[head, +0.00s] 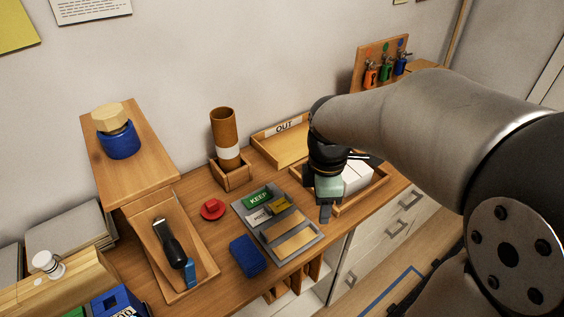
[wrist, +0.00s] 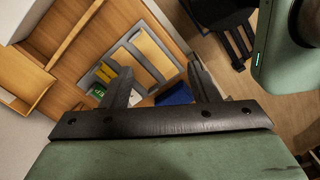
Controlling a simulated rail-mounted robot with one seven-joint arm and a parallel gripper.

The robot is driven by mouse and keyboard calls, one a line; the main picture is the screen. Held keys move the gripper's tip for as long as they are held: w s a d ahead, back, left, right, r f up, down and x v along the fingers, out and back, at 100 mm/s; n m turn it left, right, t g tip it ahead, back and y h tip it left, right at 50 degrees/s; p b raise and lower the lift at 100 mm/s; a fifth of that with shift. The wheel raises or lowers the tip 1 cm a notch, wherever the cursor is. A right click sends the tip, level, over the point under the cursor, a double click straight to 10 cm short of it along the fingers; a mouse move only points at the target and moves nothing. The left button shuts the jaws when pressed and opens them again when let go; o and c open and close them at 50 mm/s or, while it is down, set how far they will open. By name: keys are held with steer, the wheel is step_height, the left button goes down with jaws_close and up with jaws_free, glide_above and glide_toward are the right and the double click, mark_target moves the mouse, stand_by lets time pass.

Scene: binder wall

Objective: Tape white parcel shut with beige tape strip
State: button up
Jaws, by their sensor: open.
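The white parcel (head: 356,179) sits in a wooden tray (head: 375,193) on the right of the desk, partly hidden by my gripper. A grey sectioned tray (head: 263,238) holds beige strips; the front one (head: 293,244) is largest. I cannot tell which beige piece is the tape. A large beige strip also shows in the wrist view (wrist: 154,54). My gripper (head: 325,213) is in front of the parcel, right of the grey tray, pointing down. In the wrist view my gripper (wrist: 160,80) has its fingers apart with nothing held between them. The parcel is not recognisable there.
The grey tray also holds green (head: 258,198) and yellow (head: 281,205) labels. A blue block (head: 247,256) and red stamp-like object (head: 212,209) lie nearby. A brown tube (head: 226,135) stands behind. The OUT tray (head: 277,149) is at the back. Drawers (head: 385,243) lie below the desk edge.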

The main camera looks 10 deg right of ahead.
steer(key=w+r+n+p, duration=0.1)
steer(key=w+r+n, duration=0.1)
steer(key=w+n, duration=0.35)
steer(key=n, duration=0.2)
glide_above(314, 226)
steer(key=shift+m, duration=0.25)
step_height(314, 226, down, 13)
steer(key=shift+s+a+f+p, duration=0.1)
steer(key=shift+p, duration=0.3)
steer(key=shift+f, duration=2.25)
steer(key=c, duration=1)
